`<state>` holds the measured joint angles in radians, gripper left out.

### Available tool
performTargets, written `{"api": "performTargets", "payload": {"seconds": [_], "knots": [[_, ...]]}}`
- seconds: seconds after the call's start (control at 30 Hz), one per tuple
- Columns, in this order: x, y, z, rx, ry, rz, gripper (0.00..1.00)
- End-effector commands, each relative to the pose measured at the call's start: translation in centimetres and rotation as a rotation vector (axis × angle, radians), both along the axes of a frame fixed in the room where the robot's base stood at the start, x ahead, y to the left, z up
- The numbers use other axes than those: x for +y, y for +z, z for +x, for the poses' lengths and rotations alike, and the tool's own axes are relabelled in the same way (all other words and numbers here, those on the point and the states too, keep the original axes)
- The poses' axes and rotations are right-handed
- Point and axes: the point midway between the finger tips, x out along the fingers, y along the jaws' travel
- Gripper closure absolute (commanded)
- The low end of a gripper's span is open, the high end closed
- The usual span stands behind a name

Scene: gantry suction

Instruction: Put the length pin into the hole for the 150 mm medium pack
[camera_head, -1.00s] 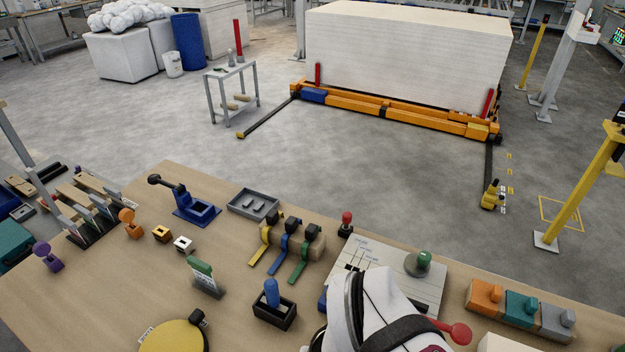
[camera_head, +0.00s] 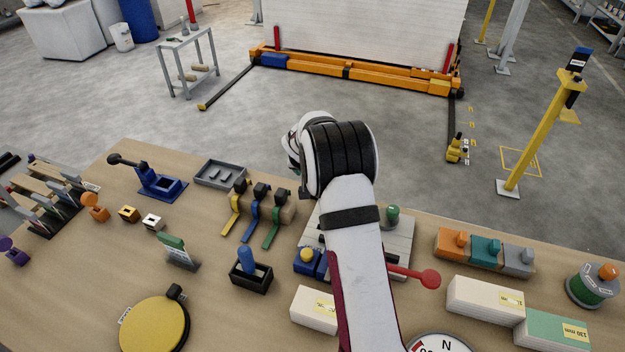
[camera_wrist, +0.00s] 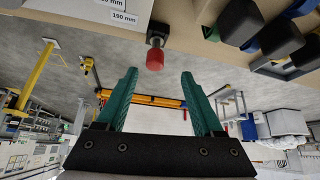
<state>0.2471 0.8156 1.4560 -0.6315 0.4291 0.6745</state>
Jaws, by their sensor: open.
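A red-capped black pin (camera_wrist: 155,58), which looks like the length pin, shows in the wrist view at the bench edge beside a label reading 190 mm (camera_wrist: 124,17). The pin stands ahead of and between the fingertips, not in their grasp. My gripper (camera_wrist: 158,74) has two green fingers, spread apart and empty. In the head view my arm hides the pin and much of the pale labelled board (camera_head: 400,232). The board's green knob (camera_head: 392,215) shows right of the arm. The 150 mm medium hole cannot be made out.
Yellow, blue and green levers (camera_head: 256,222) stand left of my arm, with a blue-handled black box (camera_head: 250,275) nearer. A red-knobbed lever (camera_head: 428,278) sticks out right of the arm. Orange, teal and grey blocks (camera_head: 486,252) and pale packs (camera_head: 485,300) lie further right.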

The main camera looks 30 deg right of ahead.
Motion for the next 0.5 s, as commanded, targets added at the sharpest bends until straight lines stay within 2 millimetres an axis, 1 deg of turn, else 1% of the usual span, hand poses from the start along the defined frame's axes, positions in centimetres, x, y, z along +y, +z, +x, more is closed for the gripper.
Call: {"api": "performTargets", "payload": {"seconds": [0.07, 0.23, 0.3, 0.4, 0.5], "knots": [[-0.3, -0.7, 0.3, 0.001, -0.001, 0.000, 0.31], [-2.1, -3.4, 1.5, 0.002, -0.002, 0.001, 0.31], [-2.3, -4.3, 2.1, 0.002, 0.000, 0.001, 0.31], [-2.5, -4.9, 2.4, 0.000, 0.000, 0.002, 0.31], [-2.5, -4.9, 2.5, -0.001, 0.000, 0.002, 0.31]]}}
